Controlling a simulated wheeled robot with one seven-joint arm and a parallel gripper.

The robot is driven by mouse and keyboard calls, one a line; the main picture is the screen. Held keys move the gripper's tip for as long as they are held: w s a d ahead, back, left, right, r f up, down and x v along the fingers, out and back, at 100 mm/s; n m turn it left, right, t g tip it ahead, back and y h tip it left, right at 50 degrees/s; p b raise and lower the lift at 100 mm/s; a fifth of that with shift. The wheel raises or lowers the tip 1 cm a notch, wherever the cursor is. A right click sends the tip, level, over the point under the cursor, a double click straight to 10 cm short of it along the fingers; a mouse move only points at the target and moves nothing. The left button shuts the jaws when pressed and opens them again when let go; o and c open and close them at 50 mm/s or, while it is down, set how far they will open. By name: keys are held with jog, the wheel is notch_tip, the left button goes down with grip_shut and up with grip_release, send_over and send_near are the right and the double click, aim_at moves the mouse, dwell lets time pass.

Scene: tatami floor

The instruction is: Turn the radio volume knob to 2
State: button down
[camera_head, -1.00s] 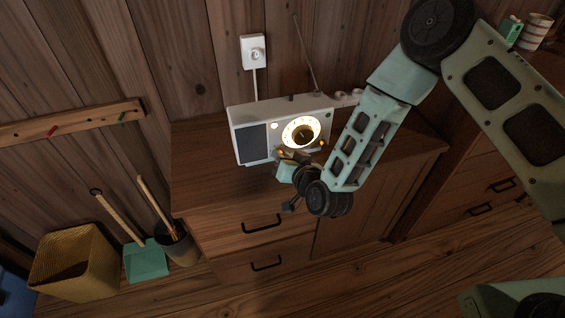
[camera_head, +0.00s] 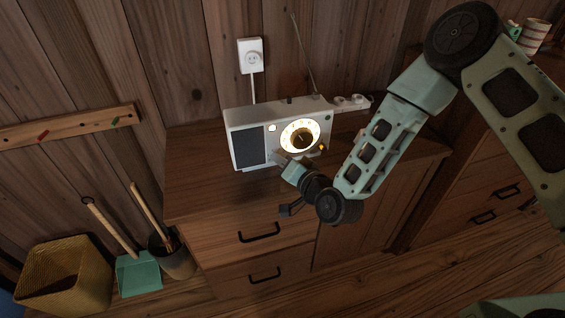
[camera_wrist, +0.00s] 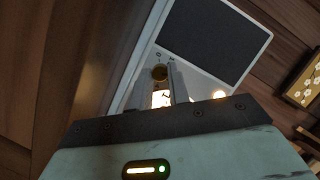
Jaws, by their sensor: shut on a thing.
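The white radio (camera_head: 250,112) stands on the wooden cabinet, with a dark speaker grille on its left and a lit round dial (camera_head: 300,137). A small gold knob (camera_head: 321,148) shows at the dial's lower right. My gripper (camera_head: 281,158) is at the dial's lower left, against the radio's front, and hides the spot there. In the wrist view, a brass knob (camera_wrist: 160,72) sits between the tips of my gripper (camera_wrist: 164,78), which is shut on it. Small marks show by the knob, but I cannot read its setting.
The cabinet top (camera_head: 200,180) is clear left of the radio. Small white items (camera_head: 352,102) stand at its right. A wall outlet (camera_head: 251,56) is behind.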

jog(key=c, duration=1.3)
grip_release()
jog(key=shift+p+v, duration=2.25)
jog(key=shift+v, duration=6.45)
